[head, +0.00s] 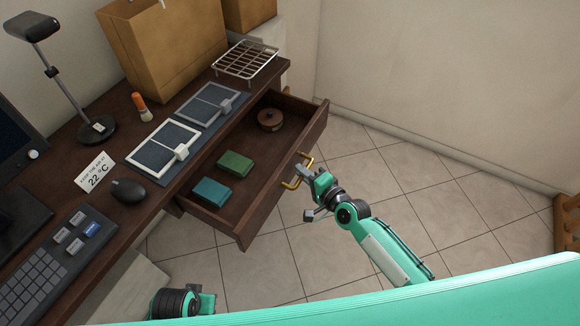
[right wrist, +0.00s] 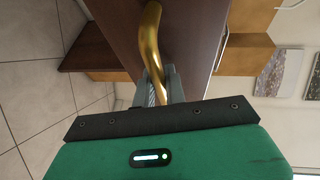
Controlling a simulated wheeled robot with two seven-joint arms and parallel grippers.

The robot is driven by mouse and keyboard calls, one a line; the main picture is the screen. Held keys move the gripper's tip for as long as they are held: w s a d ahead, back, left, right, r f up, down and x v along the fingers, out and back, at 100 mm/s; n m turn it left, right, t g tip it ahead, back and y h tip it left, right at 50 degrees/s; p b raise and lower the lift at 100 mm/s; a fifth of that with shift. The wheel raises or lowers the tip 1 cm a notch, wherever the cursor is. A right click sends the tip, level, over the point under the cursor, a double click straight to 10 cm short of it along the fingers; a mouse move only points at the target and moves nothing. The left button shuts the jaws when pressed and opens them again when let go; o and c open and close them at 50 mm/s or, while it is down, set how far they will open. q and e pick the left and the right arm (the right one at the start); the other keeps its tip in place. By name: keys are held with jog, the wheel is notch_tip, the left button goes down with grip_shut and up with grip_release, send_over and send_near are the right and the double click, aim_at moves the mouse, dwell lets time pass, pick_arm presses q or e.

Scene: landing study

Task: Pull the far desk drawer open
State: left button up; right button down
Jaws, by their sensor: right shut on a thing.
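The desk drawer (head: 250,222) is pulled well out from the dark wooden desk (head: 60,150), and its inside shows. Its brass handle (head: 288,186) is on the front panel. My right gripper (head: 303,176) is at the handle. In the right wrist view, the handle (right wrist: 150,40) runs down between the fingers of the right gripper (right wrist: 158,85), which are shut on it. Inside the drawer lie a green box (head: 235,164), a teal box (head: 211,191) and a round brown lidded container (head: 270,119). Part of my left arm shows at the bottom left; its fingers are not visible.
On the desk are a keyboard (head: 38,283), a mouse (head: 128,190), a lamp (head: 97,128), two panels on a mat, a wire rack (head: 245,60) and a cardboard box (head: 165,45). Tiled floor (head: 420,215) is clear right of the drawer, up to the wall.

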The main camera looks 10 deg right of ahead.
pick_arm(q)
jog(key=shift+s+a, duration=0.2)
jog(key=shift+a, duration=0.05)
pick_arm(e)
jog(key=shift+s+d, duration=0.6)
jog(key=shift+d, duration=0.25)
pick_arm(q)
jog(key=shift+d, duration=0.1)
pick_arm(e)
jog(key=c, duration=1.7)
grip_release()
pick_arm(q)
jog(key=shift+d, duration=0.25)
jog(key=shift+a+f, duration=0.1)
pick_arm(e)
jog(key=v, duration=1.3)
jog(key=shift+s+d+r, duration=0.1)
jog(key=shift+s+d, duration=0.2)
